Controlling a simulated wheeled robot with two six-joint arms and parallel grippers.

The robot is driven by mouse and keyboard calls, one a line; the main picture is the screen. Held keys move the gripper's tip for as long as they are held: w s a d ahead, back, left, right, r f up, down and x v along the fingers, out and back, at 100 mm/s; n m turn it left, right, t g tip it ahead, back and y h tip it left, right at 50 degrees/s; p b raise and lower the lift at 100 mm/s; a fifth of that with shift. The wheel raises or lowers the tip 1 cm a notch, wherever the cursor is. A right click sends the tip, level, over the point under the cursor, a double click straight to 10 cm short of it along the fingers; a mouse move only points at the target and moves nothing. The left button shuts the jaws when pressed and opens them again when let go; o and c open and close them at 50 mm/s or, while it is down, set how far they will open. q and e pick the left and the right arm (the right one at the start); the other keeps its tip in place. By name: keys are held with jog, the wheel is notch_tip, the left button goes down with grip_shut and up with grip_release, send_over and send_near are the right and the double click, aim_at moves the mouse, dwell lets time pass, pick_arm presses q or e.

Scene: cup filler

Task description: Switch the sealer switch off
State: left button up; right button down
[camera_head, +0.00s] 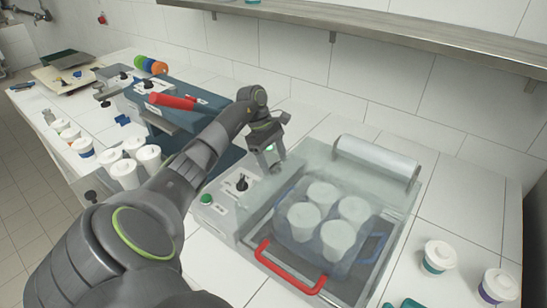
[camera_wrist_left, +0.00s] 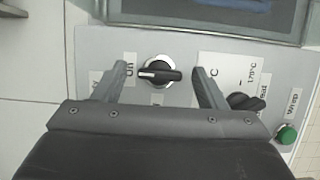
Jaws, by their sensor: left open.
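The sealer (camera_head: 325,150) is the grey machine at centre right in the head view. Its sealer switch is a black rotary knob (camera_wrist_left: 160,74) with a white line pointing left, by the "On" label, in the left wrist view. My left gripper (camera_head: 273,162) is over the panel's far end in the head view. In the left wrist view the open left gripper (camera_wrist_left: 158,78) has one finger on each side of the switch, with gaps and nothing held. In the head view the gripper hides the switch. My right gripper is not in view.
A temperature knob (camera_wrist_left: 245,102) and a green button (camera_wrist_left: 287,134) are on the same panel. Several white cups (camera_head: 338,238) stand in the sealer's clear tray, behind a red handle (camera_head: 288,272). A wrap roll (camera_head: 375,160) lies at its back. A shelf (camera_head: 400,32) hangs above.

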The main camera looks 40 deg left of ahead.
pick_arm(q)
jog(key=c, duration=1)
jog(key=shift+f+n+t+b, duration=0.2)
jog(key=shift+n+t+b, duration=0.4)
jog(key=shift+n+b, duration=0.75)
jog(key=n+t+y+b, duration=0.1)
jog(key=n+b, duration=0.2)
jog(key=n, duration=0.1)
jog(key=shift+s+n, duration=0.15)
jog(key=shift+n, duration=0.1)
jog(key=n+b, duration=0.1)
jog(key=n, duration=0.1)
jog(key=n+t+y+b, duration=0.1)
jog(key=n+b, duration=0.1)
jog(key=shift+d+r+t+y, duration=0.1)
jog(key=shift+d+t+y, duration=0.05)
jog(key=shift+t+y, duration=0.15)
jog(key=shift+d+r+n+y+b, duration=0.1)
jog(key=shift+n+y+b, duration=0.7)
jog(key=shift+n, duration=1)
jog(key=shift+s, duration=0.1)
jog(key=o, duration=1)
